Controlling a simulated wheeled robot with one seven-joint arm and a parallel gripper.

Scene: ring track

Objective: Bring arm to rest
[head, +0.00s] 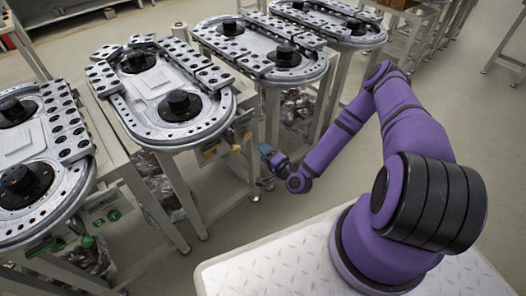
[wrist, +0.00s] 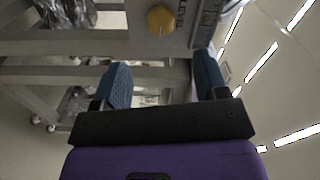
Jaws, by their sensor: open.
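My arm is purple with black bands and rises from the white base plate in the head view. It reaches left and down, with my gripper (head: 272,157) low beside the legs of a ring track stand. In the wrist view, my gripper (wrist: 160,85) shows two blue fingers set well apart with nothing between them. The fingers point towards the grey stand frame (wrist: 50,47) and a yellow knob (wrist: 160,20). I cannot tell the exact gap between the fingertips and the stand.
Several oval ring tracks stand in a row, the nearer ones being a left track (head: 45,160) and a middle track (head: 150,130). Clear plastic bags (head: 298,108) lie under the stands. Open grey floor (head: 440,100) lies to the right of the arm.

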